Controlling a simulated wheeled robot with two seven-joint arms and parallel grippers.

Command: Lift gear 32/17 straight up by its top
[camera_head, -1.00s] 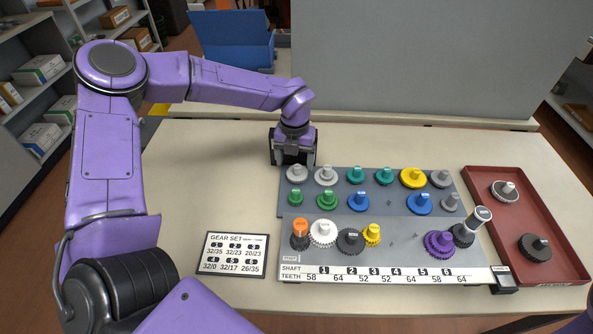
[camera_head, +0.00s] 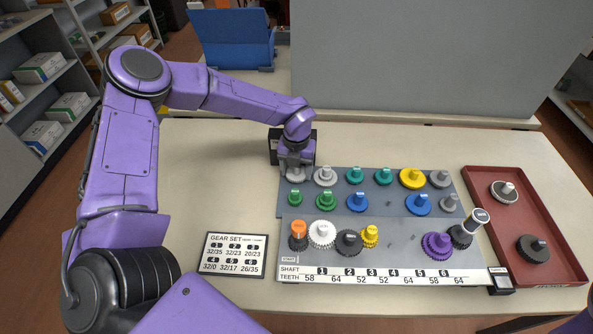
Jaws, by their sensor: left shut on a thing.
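A grey gear (camera_head: 296,178) stands at the back-left corner of the grey gear rack (camera_head: 402,204); its label is too small to read. My left gripper (camera_head: 296,168) is over this gear from above, shut on its top knob. The fingers hide the knob, and the gear shows no clear gap above the rack. My right gripper is out of view.
Close by stand another grey gear (camera_head: 325,176) to the right and a green gear (camera_head: 295,198) in front. Several gears sit on the front shaft board (camera_head: 400,258). A red tray (camera_head: 560,235) holds two gears at right. A gear set card (camera_head: 234,255) lies front left.

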